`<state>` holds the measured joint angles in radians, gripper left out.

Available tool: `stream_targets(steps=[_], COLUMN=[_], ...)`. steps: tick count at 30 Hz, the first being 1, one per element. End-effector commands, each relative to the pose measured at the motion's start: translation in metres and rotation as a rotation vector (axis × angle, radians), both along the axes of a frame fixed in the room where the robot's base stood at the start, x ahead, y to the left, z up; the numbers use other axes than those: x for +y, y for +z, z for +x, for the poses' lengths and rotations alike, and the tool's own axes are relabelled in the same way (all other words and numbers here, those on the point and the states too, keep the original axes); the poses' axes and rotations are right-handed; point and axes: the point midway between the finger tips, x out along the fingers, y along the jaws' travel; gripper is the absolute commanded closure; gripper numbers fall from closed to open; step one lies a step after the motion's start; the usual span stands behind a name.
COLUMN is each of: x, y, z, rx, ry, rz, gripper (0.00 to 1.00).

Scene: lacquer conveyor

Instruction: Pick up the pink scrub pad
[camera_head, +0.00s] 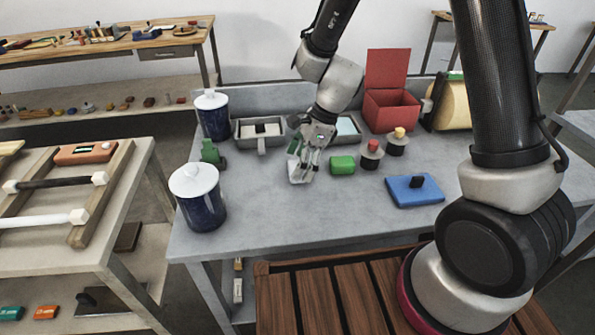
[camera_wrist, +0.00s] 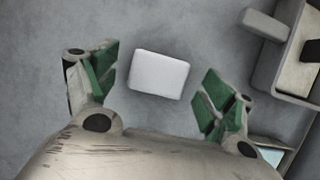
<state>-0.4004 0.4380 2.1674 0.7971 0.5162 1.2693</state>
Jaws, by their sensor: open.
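No clearly pink pad shows in either view. In the wrist view, a pale, nearly white rounded block (camera_wrist: 159,75) lies on the grey table top between my fingers. It looks like a pad, but its colour reads as white, not pink. My gripper (camera_wrist: 160,85) is open, with its green-lined fingers on either side of the block and a gap on each side. In the head view, my gripper (camera_head: 301,168) points down, low over the middle of the table; its fingers largely hide what lies beneath.
A green block (camera_head: 342,165) lies right of my gripper, beside red-topped (camera_head: 371,153) and yellow-topped (camera_head: 398,141) knobs. A blue pad (camera_head: 414,192) with a black grip lies further right. Grey trays (camera_head: 261,139), a red box (camera_head: 391,112) and lidded blue jars (camera_head: 201,208) stand around. The front is clear.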

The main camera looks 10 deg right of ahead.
Motion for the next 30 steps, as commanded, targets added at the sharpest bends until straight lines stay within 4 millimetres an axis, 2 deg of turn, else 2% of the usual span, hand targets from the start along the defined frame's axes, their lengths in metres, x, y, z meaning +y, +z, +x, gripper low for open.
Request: stream_targets(steps=[4,11,18,21,27,30], x=[0.0058,0.0067,0.0065,0.0066,0.0066,0.0071], y=[-0.0153,-0.0166,-0.0165,-0.0164,-0.0157,-0.0080], z=[-0.0004,-0.0002,-0.0003,-0.0002,-0.0002,0.0002], rx=[0.001,0.000,0.000,0.000,0.000,-0.003], ry=[-0.001,0.001,0.001,0.001,0.001,0.002], rz=[-0.001,0.000,0.000,0.000,0.000,0.002], gripper=[0.17,0.17,0.59,0.62,0.62,0.62])
